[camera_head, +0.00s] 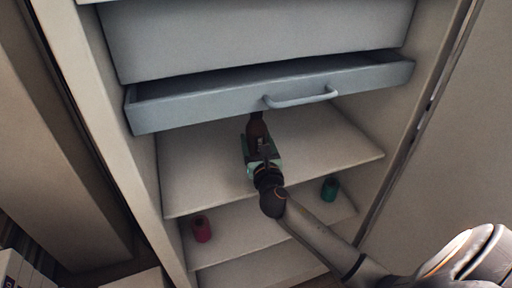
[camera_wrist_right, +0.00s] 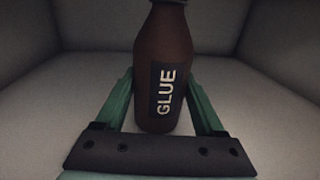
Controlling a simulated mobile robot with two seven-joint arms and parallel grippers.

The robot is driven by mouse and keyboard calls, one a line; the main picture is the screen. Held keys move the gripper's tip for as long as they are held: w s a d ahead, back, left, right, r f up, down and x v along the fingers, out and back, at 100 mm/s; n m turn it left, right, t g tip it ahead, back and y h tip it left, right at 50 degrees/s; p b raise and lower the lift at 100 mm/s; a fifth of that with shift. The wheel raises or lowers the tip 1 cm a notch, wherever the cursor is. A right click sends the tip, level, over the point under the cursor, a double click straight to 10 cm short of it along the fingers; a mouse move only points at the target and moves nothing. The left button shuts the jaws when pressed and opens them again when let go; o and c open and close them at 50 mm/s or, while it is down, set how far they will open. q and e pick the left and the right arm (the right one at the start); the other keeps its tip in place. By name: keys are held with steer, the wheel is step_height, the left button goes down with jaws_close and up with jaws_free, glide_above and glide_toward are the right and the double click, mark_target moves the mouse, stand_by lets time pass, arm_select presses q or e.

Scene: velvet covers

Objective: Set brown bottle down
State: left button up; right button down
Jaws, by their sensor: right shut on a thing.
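The brown bottle (camera_head: 257,130) is at the upper shelf (camera_head: 195,165), below the grey drawer. In the right wrist view the bottle (camera_wrist_right: 165,60) looks upright and carries a dark label reading GLUE. My right gripper (camera_head: 258,148) is shut on it, with a green finger on each side of its lower body. The right wrist view also shows the gripper (camera_wrist_right: 162,110) around the bottle. I cannot tell whether the bottle's base touches the shelf. My left gripper is not in view.
A grey drawer (camera_head: 210,105) with a handle (camera_head: 300,98) stands slightly open just above the bottle. A red cylinder (camera_head: 202,229) and a green cylinder (camera_head: 330,189) stand on the lower shelf (camera_head: 250,230). The upper shelf is clear on both sides of the bottle.

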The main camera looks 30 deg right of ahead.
steer(key=shift+w+d+f, duration=0.1)
steer(key=shift+w+f, duration=0.05)
steer(key=shift+f, duration=0.35)
steer(key=shift+r, duration=0.1)
jaws_free()
steer(key=shift+f, duration=0.2)
steer(key=shift+r, duration=0.25)
steer(key=p+v, duration=0.1)
steer(key=v, duration=1.1)
steer(key=shift+f, duration=0.15)
